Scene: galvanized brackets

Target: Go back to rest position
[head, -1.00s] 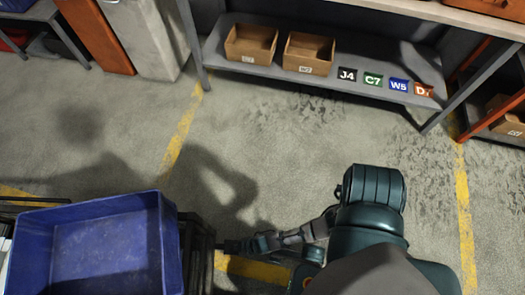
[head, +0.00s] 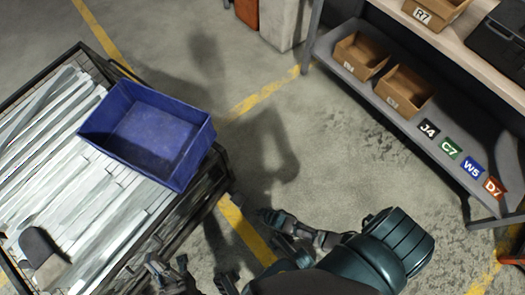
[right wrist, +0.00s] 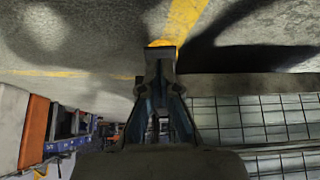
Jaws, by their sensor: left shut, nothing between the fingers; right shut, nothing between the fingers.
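My right gripper (head: 268,215) shows in the head view at the end of my teal arm, over the floor to the right of the cart (head: 226,170). In the right wrist view its fingers (right wrist: 160,58) are together with nothing between them, in front of grey floor and a yellow line. My left gripper (head: 158,265) is low in the head view, by the cart's near right edge; it looks shut and empty. Part of my left arm is cut off by the lower edge.
A blue bin (head: 150,135) stands on the cart among long galvanized brackets (head: 45,140). A shelf unit (head: 385,103) with cardboard boxes (head: 404,90) and label cards (head: 449,148) is at upper right. Open floor (head: 340,150) lies between cart and shelf.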

